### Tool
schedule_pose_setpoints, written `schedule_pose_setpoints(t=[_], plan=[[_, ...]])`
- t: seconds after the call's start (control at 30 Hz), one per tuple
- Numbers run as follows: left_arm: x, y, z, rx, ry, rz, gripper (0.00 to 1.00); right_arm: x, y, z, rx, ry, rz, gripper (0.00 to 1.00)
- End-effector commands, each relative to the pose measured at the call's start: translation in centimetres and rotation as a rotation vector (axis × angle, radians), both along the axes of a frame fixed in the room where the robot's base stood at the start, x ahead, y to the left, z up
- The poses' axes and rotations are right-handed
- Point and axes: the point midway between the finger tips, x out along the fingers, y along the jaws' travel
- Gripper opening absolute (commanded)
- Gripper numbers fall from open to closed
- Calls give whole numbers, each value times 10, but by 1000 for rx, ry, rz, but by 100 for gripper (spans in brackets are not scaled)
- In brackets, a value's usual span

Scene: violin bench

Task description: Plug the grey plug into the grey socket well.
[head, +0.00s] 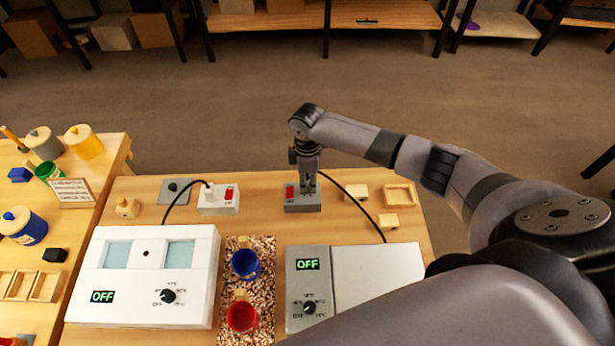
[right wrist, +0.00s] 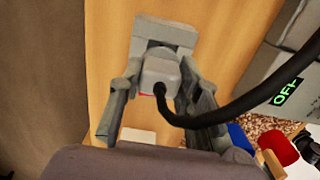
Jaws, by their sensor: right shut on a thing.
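The grey socket (head: 304,207) is a small block with a red switch, near the back middle of the bench; it also shows in the right wrist view (right wrist: 165,33). My right gripper (head: 308,186) points down over it, its fingers shut on the grey plug (right wrist: 160,72). The plug has a black cable and lies between the two fingers in the right wrist view. It overlaps the socket there, and its underside is hidden, so I cannot tell how deep it sits in the well. My left gripper is not in view.
The black cable (head: 354,200) runs to a grey device (head: 379,272) reading OFF. A white socket (head: 219,203) with a white plug stands to the left, behind a white device (head: 206,280). Blue and red cups (head: 245,264) stand between the devices. Small wooden blocks lie right of the grey socket.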

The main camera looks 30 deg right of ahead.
Motion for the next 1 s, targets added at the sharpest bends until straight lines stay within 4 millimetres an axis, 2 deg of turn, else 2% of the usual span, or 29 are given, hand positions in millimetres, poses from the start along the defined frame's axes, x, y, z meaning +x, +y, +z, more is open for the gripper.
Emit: schedule_pose_setpoints(t=[1.0], plan=[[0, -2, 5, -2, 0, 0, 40, 0, 0, 0, 1, 0, 0, 7]])
